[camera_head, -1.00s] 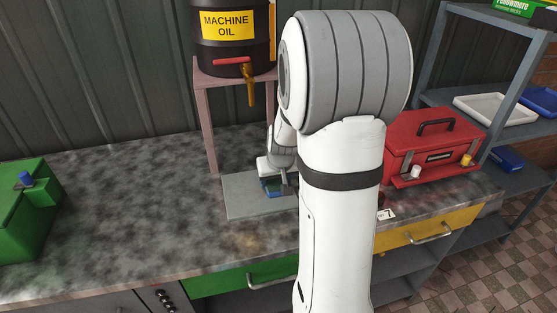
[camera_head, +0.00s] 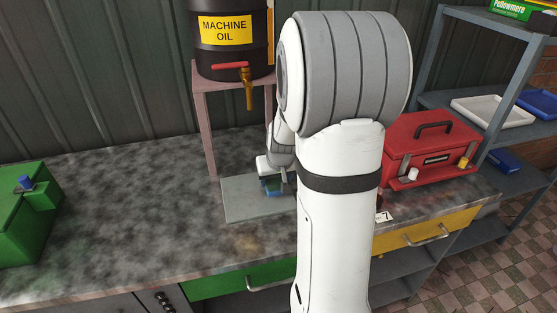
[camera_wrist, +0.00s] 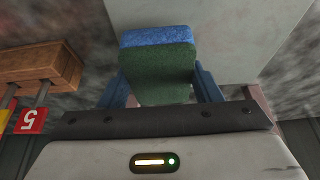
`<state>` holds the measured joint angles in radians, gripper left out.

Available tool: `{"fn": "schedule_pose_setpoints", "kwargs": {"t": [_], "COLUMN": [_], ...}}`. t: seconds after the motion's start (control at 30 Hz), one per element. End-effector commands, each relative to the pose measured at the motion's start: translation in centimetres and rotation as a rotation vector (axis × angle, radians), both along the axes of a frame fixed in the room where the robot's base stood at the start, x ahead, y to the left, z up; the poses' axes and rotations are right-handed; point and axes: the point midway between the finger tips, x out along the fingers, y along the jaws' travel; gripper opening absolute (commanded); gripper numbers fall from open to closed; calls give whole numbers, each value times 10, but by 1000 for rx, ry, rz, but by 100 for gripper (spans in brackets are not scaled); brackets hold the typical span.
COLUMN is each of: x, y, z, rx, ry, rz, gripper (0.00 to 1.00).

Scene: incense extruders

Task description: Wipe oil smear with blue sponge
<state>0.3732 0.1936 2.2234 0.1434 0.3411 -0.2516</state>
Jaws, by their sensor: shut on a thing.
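My gripper (camera_wrist: 160,90) is shut on the blue sponge (camera_wrist: 158,37), which has a blue layer and a dark green layer and sits between the two fingers in the wrist view. In the head view the sponge (camera_head: 271,186) is low over the grey plate (camera_head: 245,207) on the workbench, under the oil barrel's stand. I cannot tell whether it touches the plate. The plate (camera_wrist: 225,30) also shows behind the sponge in the wrist view, with no clear smear on its visible part. My arm hides the plate's right end.
A black machine oil barrel (camera_head: 228,50) with a brass tap stands on a pinkish stand (camera_head: 205,130) beside the plate. A red box (camera_head: 430,150) is to the right, a green machine (camera_head: 25,220) at the far left. The bench (camera_head: 120,210) between is clear.

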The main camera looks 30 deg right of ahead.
Motion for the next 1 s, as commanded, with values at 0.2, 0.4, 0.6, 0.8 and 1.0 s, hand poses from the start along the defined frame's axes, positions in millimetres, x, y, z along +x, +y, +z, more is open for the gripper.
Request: {"fn": "schedule_pose_setpoints", "kwargs": {"t": [0.2,0.4,0.6,0.8,1.0], "x": [2,2,3,3,3], "y": [2,3,4,5,5], "z": [26,44,61,66,65], "rx": [-1,-2,-1,-1,-1], "ry": [-3,-5,-4,-3,-3], "rz": [5,9,12,12,12], "gripper": [36,36,36,36,36]}}
